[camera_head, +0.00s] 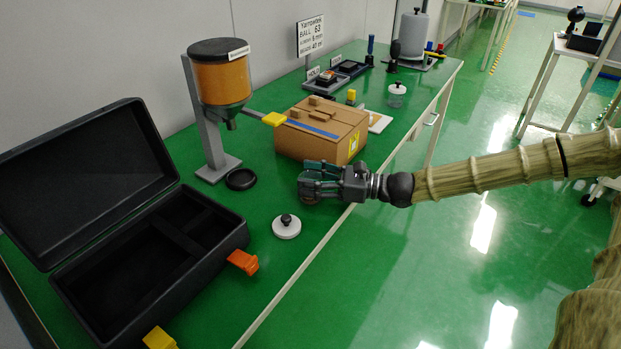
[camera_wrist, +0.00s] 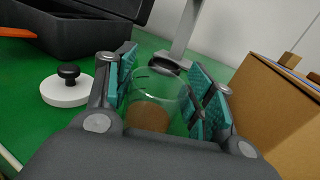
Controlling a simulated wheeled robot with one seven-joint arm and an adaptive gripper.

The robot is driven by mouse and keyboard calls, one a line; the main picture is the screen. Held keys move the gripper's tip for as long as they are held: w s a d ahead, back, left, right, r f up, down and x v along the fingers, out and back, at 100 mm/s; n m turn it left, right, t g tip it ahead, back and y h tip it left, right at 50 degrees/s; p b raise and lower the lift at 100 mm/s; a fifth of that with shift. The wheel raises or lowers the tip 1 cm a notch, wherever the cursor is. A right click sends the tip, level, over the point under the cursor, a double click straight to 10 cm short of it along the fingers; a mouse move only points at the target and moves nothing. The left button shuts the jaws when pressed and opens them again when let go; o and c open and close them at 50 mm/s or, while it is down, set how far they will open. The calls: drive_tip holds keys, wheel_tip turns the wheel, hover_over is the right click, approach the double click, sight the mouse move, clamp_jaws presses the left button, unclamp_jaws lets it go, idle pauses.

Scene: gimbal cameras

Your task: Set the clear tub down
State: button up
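The clear tub (camera_wrist: 156,98) shows in the wrist view between my gripper's (camera_wrist: 163,88) teal-padded fingers. It is see-through, with something brown in its bottom, and the pads sit against it on both sides. I cannot tell whether the tub's base touches the bench (camera_head: 250,310).
A white disc with a black knob (camera_head: 286,228) lies left of my gripper. A black open case (camera_head: 130,265), a hopper stand (camera_head: 220,90) with a black ring (camera_head: 241,180) below, and a cardboard box (camera_head: 320,128) surround it.

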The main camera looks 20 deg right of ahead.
drive_tip(key=shift+o, duration=0.7)
drive_tip(key=shift+r, duration=0.1)
drive_tip(key=shift+d+r, duration=0.1)
drive_tip(key=p+v, duration=0.2)
drive_tip(key=v, duration=0.8)
drive_tip(key=shift+r, duration=0.2)
drive_tip(key=shift+v, duration=0.95)
